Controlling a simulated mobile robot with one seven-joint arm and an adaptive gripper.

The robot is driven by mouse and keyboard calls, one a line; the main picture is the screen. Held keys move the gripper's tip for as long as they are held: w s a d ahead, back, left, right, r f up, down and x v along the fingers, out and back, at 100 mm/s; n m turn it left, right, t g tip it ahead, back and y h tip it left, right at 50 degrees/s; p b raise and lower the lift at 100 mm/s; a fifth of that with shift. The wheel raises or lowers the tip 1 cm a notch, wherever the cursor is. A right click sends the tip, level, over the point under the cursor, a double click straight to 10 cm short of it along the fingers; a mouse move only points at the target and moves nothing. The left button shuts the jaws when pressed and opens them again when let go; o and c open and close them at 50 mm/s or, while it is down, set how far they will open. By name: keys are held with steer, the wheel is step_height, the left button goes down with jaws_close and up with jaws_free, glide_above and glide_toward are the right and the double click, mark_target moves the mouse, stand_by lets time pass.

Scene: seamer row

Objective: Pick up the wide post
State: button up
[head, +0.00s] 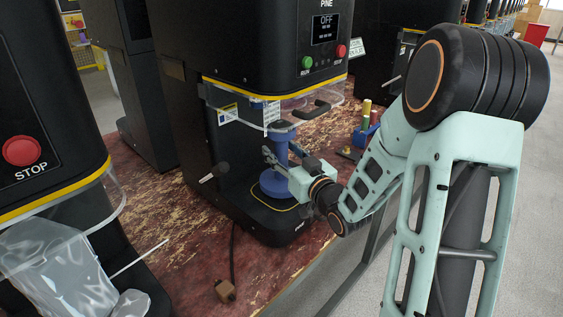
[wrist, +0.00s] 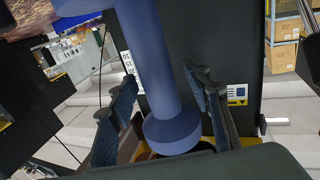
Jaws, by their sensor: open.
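The wide post (head: 279,149) is blue and stands upright on the black base of the PINE machine, on a broad round blue foot (head: 272,184). In the wrist view its shaft (wrist: 150,60) runs between my fingers, with a thicker collar (wrist: 172,133) near the bottom of the picture. My gripper (head: 277,156) comes in from the right at the post, under the clear guard. In the wrist view my gripper (wrist: 163,105) is open, with one finger on each side of the shaft. Gaps show at both sides. The far side of the post is hidden.
The PINE machine (head: 250,45) and its clear guard (head: 325,108) hang close over my gripper. A blue holder (head: 366,133) with upright pegs stands on the worn red bench (head: 190,240) to the right. A cable with a brown plug (head: 226,290) lies in front. Another machine stands left.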

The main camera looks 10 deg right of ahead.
steer(key=shift+c, duration=0.5)
jaws_close()
steer(key=shift+w+r, duration=0.1)
steer(key=shift+r, duration=0.15)
